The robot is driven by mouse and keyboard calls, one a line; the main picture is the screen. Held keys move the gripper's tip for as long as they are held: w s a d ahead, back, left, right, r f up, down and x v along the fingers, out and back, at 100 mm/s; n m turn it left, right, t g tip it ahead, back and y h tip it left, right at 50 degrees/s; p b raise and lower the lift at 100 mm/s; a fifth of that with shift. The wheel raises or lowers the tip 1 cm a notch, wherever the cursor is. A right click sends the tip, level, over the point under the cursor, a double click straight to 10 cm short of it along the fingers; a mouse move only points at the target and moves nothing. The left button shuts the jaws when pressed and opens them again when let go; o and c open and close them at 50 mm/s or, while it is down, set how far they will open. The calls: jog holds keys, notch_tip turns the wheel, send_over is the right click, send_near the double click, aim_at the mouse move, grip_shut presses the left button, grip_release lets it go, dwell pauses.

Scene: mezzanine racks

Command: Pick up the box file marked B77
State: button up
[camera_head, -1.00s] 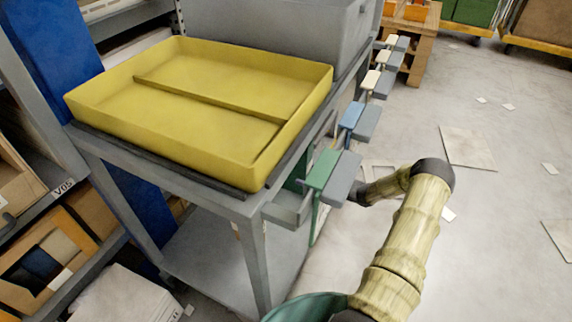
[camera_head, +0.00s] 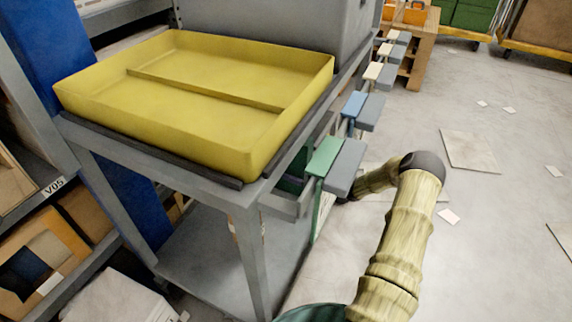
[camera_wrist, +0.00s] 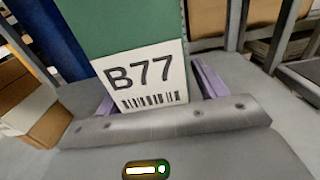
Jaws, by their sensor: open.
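The green box file marked B77 (camera_wrist: 145,75) fills the upper middle of the wrist view, its white label and barcode facing the camera. In the head view, a green top (camera_head: 324,156) at the near right side of the cart appears to be the same file, upright. My gripper (camera_wrist: 155,88) is open, with one purple finger on each side of the file's label end. A gap shows between the file and the right finger; contact at the left finger is unclear. In the head view my gripper is mostly hidden behind the file and the grey block.
A grey cart carries a yellow tray (camera_head: 155,135) and a grey bin (camera_head: 270,22). Grey blocks (camera_head: 345,168) and a blue piece (camera_head: 354,104) line its right side. A shelf marked V05 (camera_head: 54,187) stands left. Floor at right is mostly open, with scattered sheets.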

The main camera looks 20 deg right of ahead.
jog(key=shift+a, duration=0.1)
jog(key=c, duration=1.3)
jog(key=shift+o, duration=0.2)
jog(key=shift+r, duration=0.15)
notch_tip(320, 180, up, 10)
jog(key=p, duration=0.6)
